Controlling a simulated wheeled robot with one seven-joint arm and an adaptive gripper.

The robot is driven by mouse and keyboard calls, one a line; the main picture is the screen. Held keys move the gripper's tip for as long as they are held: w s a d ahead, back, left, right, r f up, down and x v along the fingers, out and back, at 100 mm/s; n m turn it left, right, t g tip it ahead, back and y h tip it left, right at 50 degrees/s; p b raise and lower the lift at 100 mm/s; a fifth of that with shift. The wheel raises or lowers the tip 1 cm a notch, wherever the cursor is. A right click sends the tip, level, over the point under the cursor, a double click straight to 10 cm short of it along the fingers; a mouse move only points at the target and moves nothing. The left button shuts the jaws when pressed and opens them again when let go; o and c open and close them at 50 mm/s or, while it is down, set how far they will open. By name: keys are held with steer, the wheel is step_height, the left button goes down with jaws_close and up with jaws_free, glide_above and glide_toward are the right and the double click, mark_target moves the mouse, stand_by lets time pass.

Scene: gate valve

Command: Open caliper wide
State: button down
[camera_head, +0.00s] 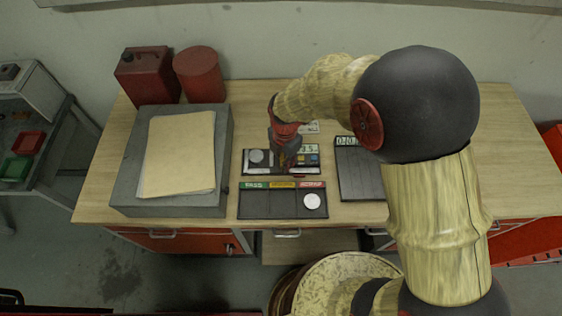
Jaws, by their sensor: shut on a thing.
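My gripper (288,162) points down over the middle of the workbench and is shut on a small part of the caliper. The caliper (309,159) seems to be the dark tool with a small display and a blue spot, lying on a dark rectangular holder (249,171). My gripper covers much of it, so its jaws and how far they are apart cannot be made out. A pale round disc (256,156) sits at the left of the holder.
Nearer me lies a dark tray (255,205) with green, yellow and red labels and a white disc (312,201). A grey block (222,170) with papers (178,155) stands left. A dark panel (358,175) lies right, partly behind my arm. Red canisters (200,75) stand at the back left.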

steer(key=c, duration=1.8)
jaws_free()
steer(key=shift+a, duration=0.1)
step_height(320, 180, up, 12)
